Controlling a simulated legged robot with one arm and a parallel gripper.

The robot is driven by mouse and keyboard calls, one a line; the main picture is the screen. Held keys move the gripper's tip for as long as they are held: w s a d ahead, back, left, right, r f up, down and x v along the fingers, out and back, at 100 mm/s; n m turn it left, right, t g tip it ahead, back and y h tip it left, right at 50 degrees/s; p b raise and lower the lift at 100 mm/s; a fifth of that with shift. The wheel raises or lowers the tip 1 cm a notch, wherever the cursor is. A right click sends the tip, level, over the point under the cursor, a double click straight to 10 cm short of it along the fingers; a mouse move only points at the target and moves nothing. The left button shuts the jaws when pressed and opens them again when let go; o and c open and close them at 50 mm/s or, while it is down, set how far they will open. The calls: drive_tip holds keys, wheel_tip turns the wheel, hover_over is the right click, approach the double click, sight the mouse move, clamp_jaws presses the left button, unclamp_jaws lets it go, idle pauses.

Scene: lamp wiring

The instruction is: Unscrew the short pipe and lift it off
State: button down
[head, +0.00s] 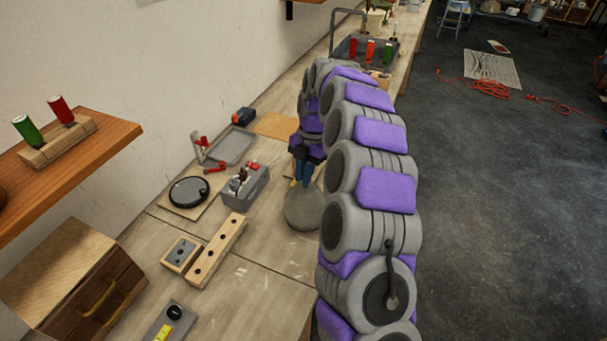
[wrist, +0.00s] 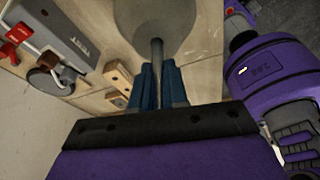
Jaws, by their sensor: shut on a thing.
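The lamp base (head: 302,212), a grey rounded dome, stands on the workbench. In the wrist view the grey base (wrist: 157,17) is at the top, and the thin grey short pipe (wrist: 157,54) runs from it to my fingers. My gripper (head: 303,176) is above the base with its blue fingers pointing down. In the wrist view my gripper (wrist: 158,78) is shut on the pipe, one blue finger on each side. The fingers hide the pipe in the head view. I cannot tell whether the pipe still touches the base.
A wooden cabinet (head: 75,285) stands at the lower left.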

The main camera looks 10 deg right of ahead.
drive_tip(key=shift+r+p, duration=1.05)
drive_tip(key=shift+r, duration=1.75)
